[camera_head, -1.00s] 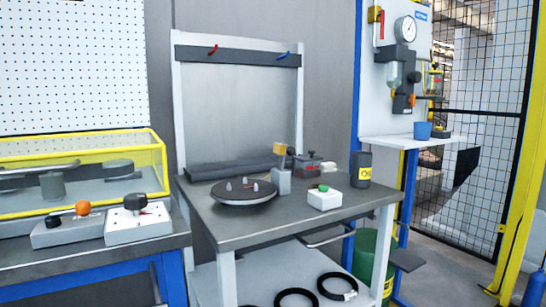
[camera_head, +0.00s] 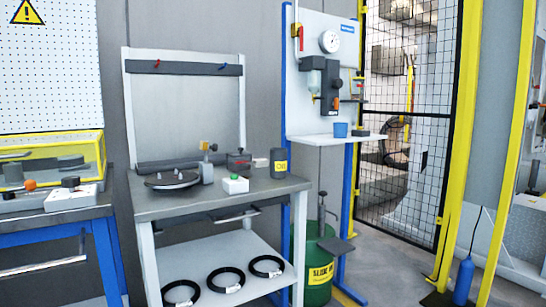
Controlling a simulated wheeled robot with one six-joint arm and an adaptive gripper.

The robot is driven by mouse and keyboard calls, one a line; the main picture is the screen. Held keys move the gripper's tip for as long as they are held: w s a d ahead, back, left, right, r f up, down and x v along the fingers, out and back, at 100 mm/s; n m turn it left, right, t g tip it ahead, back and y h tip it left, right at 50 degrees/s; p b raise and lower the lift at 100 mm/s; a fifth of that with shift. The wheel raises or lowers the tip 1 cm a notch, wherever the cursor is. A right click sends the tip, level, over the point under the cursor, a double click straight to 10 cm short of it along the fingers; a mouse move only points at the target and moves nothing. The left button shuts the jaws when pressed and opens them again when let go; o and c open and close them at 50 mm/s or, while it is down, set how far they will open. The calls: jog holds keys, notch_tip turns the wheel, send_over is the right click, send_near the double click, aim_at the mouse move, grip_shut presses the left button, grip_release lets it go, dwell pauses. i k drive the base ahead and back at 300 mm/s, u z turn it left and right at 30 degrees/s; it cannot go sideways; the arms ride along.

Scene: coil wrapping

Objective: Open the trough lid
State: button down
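No part is plainly marked as the trough lid. A clear cover with a yellow frame (camera_head: 52,136) stands closed over a machine on the left bench; a dark bar and a grey block show dimly inside it. A long dark box-like piece (camera_head: 160,164) lies along the back of the middle bench; its top looks shut, and I cannot tell whether it is a lid. My gripper is not in view.
The middle bench (camera_head: 262,188) holds a round dark turntable (camera_head: 173,180), a white box with a green button (camera_head: 235,184) and a dark can (camera_head: 279,162). Black rings (camera_head: 226,280) lie on its lower shelf. A green drum (camera_head: 319,265) stands right. Grey floor (camera_head: 385,268) shows beyond.

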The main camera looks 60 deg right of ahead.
aim_at(241, 154)
jog(key=k, duration=0.35)
jog(key=z, duration=1.4)
jog(key=i, duration=0.5)
